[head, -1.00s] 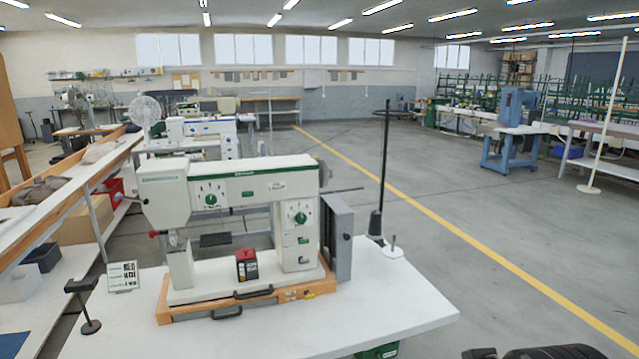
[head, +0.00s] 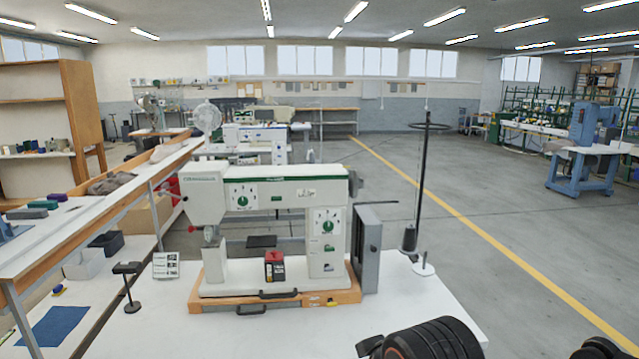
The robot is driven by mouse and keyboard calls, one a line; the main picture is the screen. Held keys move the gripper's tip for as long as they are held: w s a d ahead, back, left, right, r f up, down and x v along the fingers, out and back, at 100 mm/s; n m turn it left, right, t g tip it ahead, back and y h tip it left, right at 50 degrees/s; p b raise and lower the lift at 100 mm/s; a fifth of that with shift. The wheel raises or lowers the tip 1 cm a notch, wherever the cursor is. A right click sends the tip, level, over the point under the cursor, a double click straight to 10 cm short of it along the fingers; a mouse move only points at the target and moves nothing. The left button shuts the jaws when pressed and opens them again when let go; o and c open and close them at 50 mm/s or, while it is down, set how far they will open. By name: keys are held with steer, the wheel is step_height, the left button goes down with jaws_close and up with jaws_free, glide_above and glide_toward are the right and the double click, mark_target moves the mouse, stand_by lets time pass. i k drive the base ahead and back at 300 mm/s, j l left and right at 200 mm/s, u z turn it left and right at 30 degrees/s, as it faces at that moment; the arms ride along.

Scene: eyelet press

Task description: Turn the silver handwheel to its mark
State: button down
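A white sewing machine (head: 270,188) with green trim and dials stands on a white table. A small grey-silver handwheel (head: 355,184) sits at the right end of its upper arm, seen nearly edge-on. Its mark is too small to make out from here. A black ribbed part of my arm shows at the bottom right, in front of the table and apart from the machine. My gripper's fingers do not show.
A grey box (head: 367,248) stands right of the machine, below the handwheel. A black thread stand (head: 412,238) rises farther right. The white tabletop (head: 410,305) is bare at front right. A small black stand (head: 130,290) is at left.

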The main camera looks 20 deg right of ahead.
mark_target(355, 184)
steer(key=i+l+u, duration=0.2)
steer(key=l, duration=0.7)
steer(key=i+l+u, duration=0.15)
steer(key=l, duration=0.8)
steer(key=l+u, duration=0.2)
steer(key=l, duration=0.7)
steer(key=i+l, duration=0.15)
steer(key=l, duration=0.2)
steer(key=i+l+u, duration=0.1)
steer(key=l, duration=0.25)
steer(key=i+l, duration=0.15)
steer(key=l, duration=0.2)
steer(key=k+j, duration=0.25)
steer(key=i+l, duration=0.25)
